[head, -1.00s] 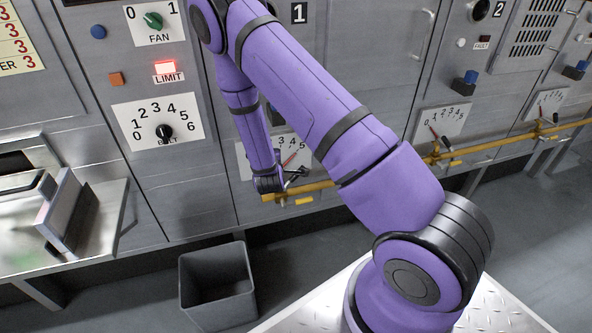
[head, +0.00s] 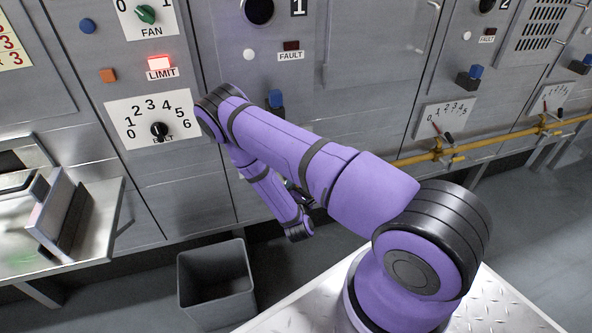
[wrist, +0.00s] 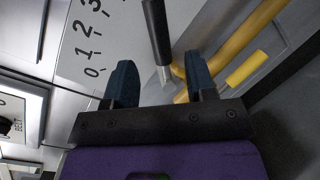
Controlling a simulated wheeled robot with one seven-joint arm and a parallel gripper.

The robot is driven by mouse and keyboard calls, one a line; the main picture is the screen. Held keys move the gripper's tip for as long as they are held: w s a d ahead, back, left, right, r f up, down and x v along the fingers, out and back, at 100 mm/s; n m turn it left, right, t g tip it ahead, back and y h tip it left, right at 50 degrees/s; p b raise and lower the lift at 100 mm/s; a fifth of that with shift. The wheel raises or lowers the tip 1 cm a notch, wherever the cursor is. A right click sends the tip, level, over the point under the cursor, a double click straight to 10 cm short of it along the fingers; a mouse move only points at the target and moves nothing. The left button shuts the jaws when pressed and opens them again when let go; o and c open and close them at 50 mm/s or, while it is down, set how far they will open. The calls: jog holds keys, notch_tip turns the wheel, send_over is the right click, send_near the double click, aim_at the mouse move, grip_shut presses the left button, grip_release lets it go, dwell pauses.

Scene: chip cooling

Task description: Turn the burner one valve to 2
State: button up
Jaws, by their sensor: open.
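The burner one valve shows in the wrist view as a black lever handle (wrist: 156,35) with a metal end, by the yellow pipe (wrist: 238,42). Its white scale plate (wrist: 112,42) shows 0, 1, 2 and part of 3. The pointer's reading cannot be made out. My gripper (wrist: 162,80) is open, with its two dark blue fingers apart. The lever lies between and beyond the fingertips in the picture; contact cannot be told. In the head view my arm hides this valve and most of its scale.
A grey bin (head: 217,285) stands on the floor at lower left, near my arm. Another valve scale (head: 445,116) and the yellow pipe run along the panel at right. A belt dial (head: 152,118) and a metal chute (head: 75,235) are at left.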

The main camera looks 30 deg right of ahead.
jog(key=x, duration=0.8)
jog(key=shift+w, duration=0.2)
grip_shut()
